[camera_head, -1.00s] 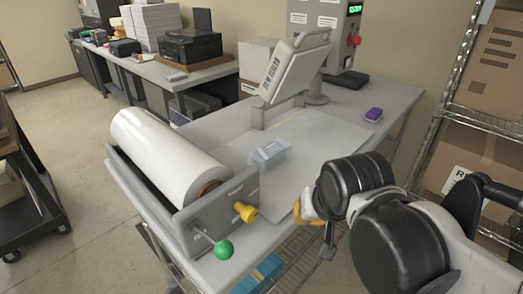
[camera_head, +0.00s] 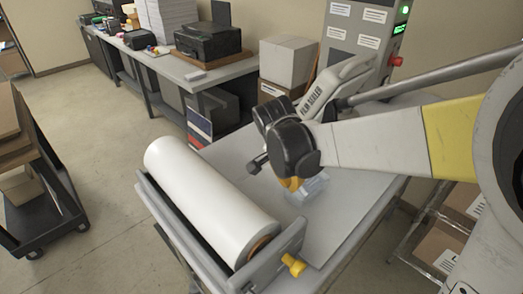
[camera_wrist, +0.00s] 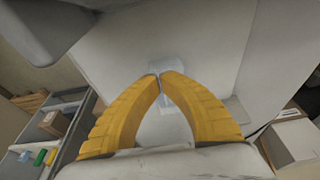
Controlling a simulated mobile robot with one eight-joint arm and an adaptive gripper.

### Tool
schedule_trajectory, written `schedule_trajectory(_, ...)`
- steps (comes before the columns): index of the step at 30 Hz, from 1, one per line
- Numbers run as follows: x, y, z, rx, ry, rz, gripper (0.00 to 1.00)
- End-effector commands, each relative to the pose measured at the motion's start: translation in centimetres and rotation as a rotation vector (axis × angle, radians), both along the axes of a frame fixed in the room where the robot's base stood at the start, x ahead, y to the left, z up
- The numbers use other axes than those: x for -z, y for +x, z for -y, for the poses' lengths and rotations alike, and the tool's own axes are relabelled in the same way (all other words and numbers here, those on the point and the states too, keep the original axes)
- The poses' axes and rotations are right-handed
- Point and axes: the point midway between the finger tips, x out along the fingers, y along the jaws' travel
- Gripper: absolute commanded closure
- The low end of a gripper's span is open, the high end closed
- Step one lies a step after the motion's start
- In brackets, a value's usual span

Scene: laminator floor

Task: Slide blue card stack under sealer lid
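A pale blue, clear-looking stack (camera_head: 312,188), which I take as the blue card stack, lies on the grey work table, partly hidden by my gripper.
A white film roll (camera_head: 205,200) in its holder, with a yellow knob (camera_head: 293,265), stands left of my gripper. The sealer's control column (camera_head: 362,40) with a green display is behind. A cart (camera_head: 40,205) stands left; shelving with boxes (camera_head: 440,245) is right.

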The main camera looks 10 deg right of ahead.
Motion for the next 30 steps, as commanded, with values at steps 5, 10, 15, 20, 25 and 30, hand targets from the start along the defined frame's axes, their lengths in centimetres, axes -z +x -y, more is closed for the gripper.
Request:
schedule_trajectory(5, 1.0, 0.2, 0.2, 0.012, -0.002, -0.001, 1.0)
schedule_trajectory(10, 3.8, 0.7, 1.0, 0.012, -0.002, -0.001, 1.0)
schedule_trajectory(15, 6.8, 1.1, 1.7, 0.01, -0.002, 0.0, 1.0)
schedule_trajectory(20, 8.7, 1.5, 2.2, 0.011, -0.001, 0.0, 1.0)
schedule_trajectory(25, 9.6, 1.6, 2.5, 0.009, -0.001, 0.0, 1.0)
schedule_trajectory(30, 9.6, 1.6, 2.5, 0.009, -0.001, 0.0, 1.0)
